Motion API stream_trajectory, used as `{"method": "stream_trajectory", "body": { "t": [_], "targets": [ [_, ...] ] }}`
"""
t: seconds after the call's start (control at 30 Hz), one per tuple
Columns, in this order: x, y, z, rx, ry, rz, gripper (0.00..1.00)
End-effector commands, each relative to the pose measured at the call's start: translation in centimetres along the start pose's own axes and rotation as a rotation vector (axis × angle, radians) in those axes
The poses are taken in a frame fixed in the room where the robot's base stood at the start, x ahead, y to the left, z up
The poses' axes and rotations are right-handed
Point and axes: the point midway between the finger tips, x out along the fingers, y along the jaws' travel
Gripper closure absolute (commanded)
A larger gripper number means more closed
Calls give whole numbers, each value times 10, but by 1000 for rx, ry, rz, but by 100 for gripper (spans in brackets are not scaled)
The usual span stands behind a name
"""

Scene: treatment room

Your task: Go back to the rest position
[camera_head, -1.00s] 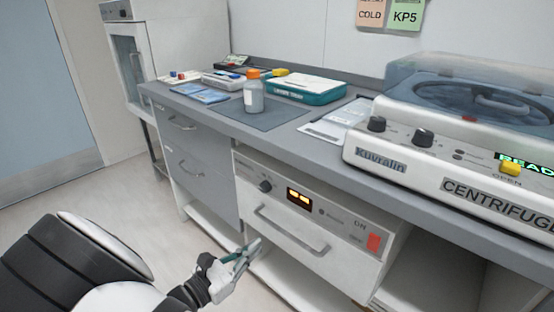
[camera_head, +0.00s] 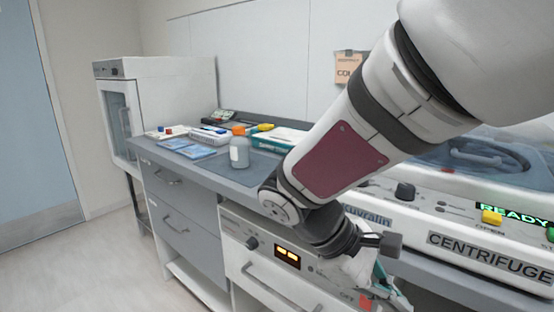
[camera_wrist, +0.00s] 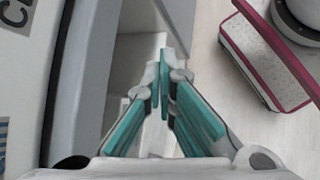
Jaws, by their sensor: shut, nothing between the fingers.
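My gripper (camera_wrist: 165,70) shows in the wrist view with its two teal-padded fingers together at the tips and nothing between them. In the head view my gripper (camera_head: 385,290) hangs low at the lower right, in front of the cabinet below the centrifuge, partly cut off by the frame's bottom edge. My arm reaches down from the upper right, across the counter and part of the centrifuge.
The centrifuge (camera_head: 455,232) stands on the counter at the right. An orange-capped bottle (camera_head: 239,153), blue packets (camera_head: 188,147) and a teal-edged box (camera_head: 283,139) are on the counter. Drawers (camera_head: 175,225) are below. The floor (camera_head: 80,265) at the left is clear.

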Motion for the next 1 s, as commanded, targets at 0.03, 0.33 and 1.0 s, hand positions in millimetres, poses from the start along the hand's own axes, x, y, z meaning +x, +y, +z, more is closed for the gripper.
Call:
{"method": "stream_trajectory", "body": {
  "t": [0.03, 0.33, 1.0],
  "targets": [
    [2, -4, 18, 60, 33, -53, 100],
    [10, -47, 92, 388, 205, -324, 100],
    [-1, -133, 141, 888, 487, -620, 100]
  ]
}}
